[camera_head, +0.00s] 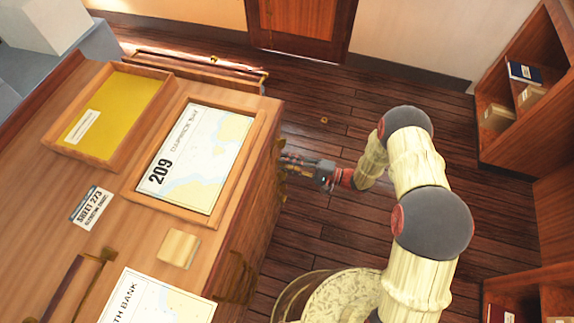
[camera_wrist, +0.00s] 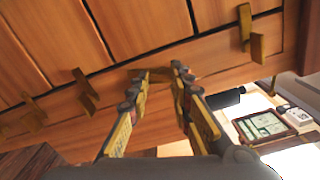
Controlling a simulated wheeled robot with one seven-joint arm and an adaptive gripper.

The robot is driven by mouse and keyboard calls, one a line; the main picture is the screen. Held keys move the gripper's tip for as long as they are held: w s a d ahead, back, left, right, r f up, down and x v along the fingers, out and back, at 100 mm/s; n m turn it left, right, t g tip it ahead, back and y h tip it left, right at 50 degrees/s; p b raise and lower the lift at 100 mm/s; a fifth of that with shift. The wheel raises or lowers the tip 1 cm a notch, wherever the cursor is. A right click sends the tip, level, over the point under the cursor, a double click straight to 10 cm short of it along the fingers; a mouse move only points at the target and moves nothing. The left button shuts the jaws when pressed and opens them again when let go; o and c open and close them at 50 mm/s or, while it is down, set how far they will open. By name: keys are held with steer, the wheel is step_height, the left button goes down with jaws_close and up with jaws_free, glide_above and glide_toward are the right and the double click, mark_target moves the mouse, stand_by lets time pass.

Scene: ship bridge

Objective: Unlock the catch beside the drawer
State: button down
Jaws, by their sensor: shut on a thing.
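My gripper (camera_wrist: 155,86) is shut on a brass catch (camera_wrist: 151,73) on the wooden front of the chart chest, with one finger on either side of it. In the head view my gripper (camera_head: 283,162) reaches the right side of the chest (camera_head: 225,262) from the right. The catch's part between the fingertips is mostly hidden there. Drawer fronts (camera_wrist: 140,22) with dark gaps between them fill the upper wrist view. Other brass fittings stick out, one on the left (camera_wrist: 85,91) and one on the right (camera_wrist: 246,33). Whether the drawer is locked cannot be told.
The chest top holds a framed chart (camera_head: 198,157), a yellow tray (camera_head: 112,112), a label card (camera_head: 92,207) and a wooden block (camera_head: 178,249). A round patterned seat (camera_head: 335,296) stands near the chest. Shelves (camera_head: 492,150) line the right.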

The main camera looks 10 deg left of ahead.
steer(key=n, duration=0.1)
steer(key=w+r+n+b, duration=0.1)
steer(key=n, duration=0.1)
steer(key=shift+n+b, duration=0.3)
steer(key=shift+n, duration=0.1)
stand_by(0.4)
steer(key=c, duration=1.9)
jaws_free()
steer(key=shift+s+r, duration=0.1)
steer(key=o, duration=0.5)
steer(key=shift+s+f, duration=0.3)
steer(key=shift+f, duration=0.05)
steer(key=shift+d, duration=0.15)
steer(key=d, duration=1.1)
steer(key=shift+s+d, duration=0.4)
steer(key=shift+s, duration=0.05)
